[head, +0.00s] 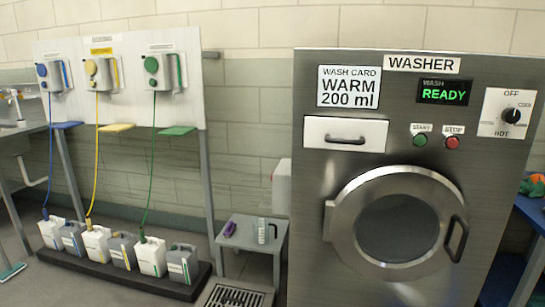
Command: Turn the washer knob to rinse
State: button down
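The washer (310,240) is a large brushed-metal machine filling the right half of the head view. Its knob (511,115) is black and round, on a white plate (492,103) at the upper right of the front. The plate reads OFF above the knob and HOT below it, with a small label at the upper right that is hard to read. I cannot make out a rinse label. The knob's pointer is too small to read surely. The round door (398,222) looks closed. My gripper is not in view.
The display (443,91) reads WASH READY. A green START button (420,139) and red STOP button (452,142) sit left of and below the knob. A low table (244,237) and several jugs stand left. A blue table (530,212) stands right.

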aim_at(511, 115)
jog(key=i+j+z, duration=0.35)
jog(key=i+j, duration=0.85)
